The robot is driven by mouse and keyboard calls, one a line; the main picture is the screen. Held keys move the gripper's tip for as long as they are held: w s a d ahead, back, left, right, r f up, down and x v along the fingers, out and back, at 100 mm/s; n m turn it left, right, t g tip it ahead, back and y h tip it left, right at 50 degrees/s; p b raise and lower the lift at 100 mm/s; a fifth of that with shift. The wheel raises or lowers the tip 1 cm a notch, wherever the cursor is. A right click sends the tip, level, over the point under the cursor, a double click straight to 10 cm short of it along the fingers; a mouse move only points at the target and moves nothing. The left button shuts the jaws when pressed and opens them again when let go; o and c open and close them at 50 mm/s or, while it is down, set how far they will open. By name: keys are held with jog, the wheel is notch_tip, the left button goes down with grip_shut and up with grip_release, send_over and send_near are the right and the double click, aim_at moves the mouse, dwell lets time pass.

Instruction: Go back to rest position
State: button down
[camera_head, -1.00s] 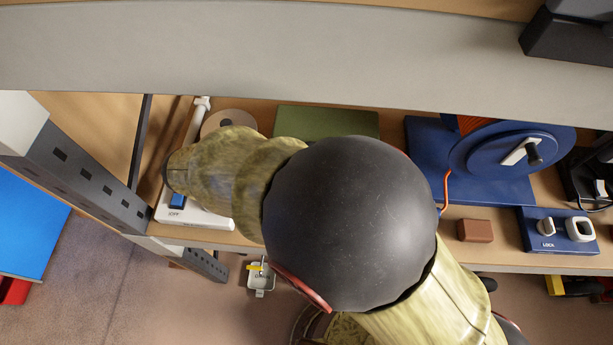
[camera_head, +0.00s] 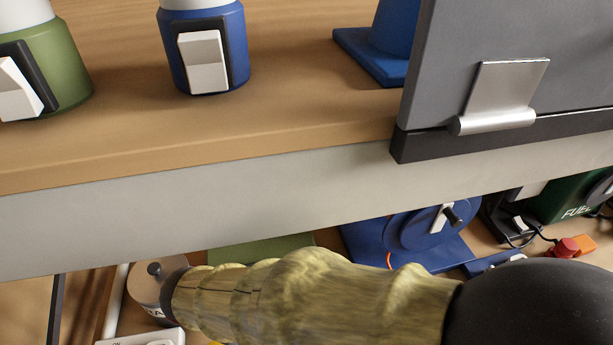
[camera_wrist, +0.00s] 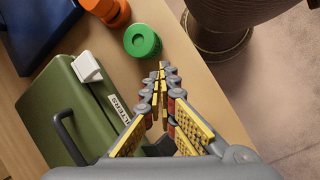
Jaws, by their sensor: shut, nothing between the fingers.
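My gripper (camera_wrist: 160,85) shows in the wrist view, its yellow-padded fingers closed together at the tips with nothing between them. It hangs over the edge of a wooden shelf (camera_wrist: 196,50). A green case (camera_wrist: 65,118) with a white latch and a dark handle is to its left, and a green round object (camera_wrist: 142,41) lies just beyond the fingertips. In the head view my arm crosses the bottom of the picture; the gripper itself is not visible there.
In the head view, a grey shelf edge (camera_head: 180,208) runs above my arm. Green (camera_head: 55,65) and blue (camera_head: 212,50) containers and a grey case (camera_head: 510,60) stand above it. A blue reel (camera_head: 425,232) is below. Open floor (camera_wrist: 290,95) lies right in the wrist view.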

jog(key=d+r+m+t+y+b, duration=0.1)
jog(key=d+r+m, duration=0.3)
jog(key=d, duration=0.4)
jog(key=w+d+r+m+t+y+b, duration=0.1)
jog(key=d+r+m+y, duration=0.1)
jog(key=d+r+m, duration=0.3)
jog(key=w+d+r+m+t+y, duration=0.1)
jog(key=d+r+m, duration=0.3)
jog(key=d, duration=0.8)
jog(key=shift+d+r+m+t+y+b, duration=0.2)
jog(key=shift+d+m+t+y+b, duration=0.15)
jog(key=shift+m+t, duration=0.2)
jog(key=c, duration=2.6)
grip_release()
